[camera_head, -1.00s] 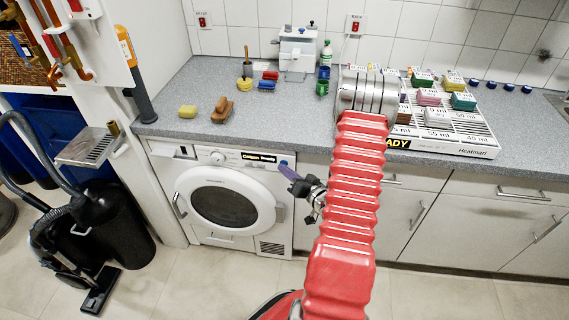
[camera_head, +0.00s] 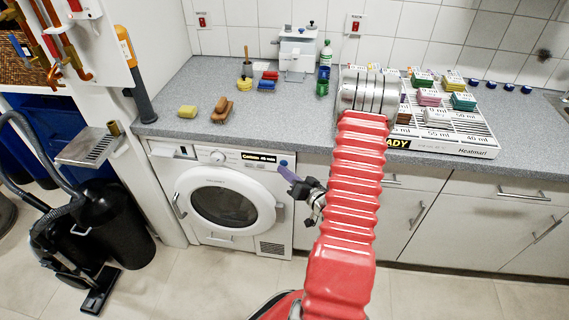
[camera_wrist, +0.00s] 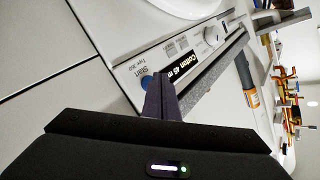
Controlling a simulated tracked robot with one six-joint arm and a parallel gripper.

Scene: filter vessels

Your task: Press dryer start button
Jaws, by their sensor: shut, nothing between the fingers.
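The white dryer (camera_head: 225,198) stands under the counter with its round door shut. Its black display (camera_head: 258,158) reads "Cottons 45 min" and also shows in the wrist view (camera_wrist: 180,64). The blue start button (camera_head: 284,162) is at the right end of the panel.
The grey counter (camera_head: 190,90) overhangs the dryer. A labelled rack (camera_head: 470,143) with coloured blocks sits on it at right. A black vacuum cleaner (camera_head: 115,225) stands left of the dryer. The floor (camera_head: 190,285) before the dryer is clear.

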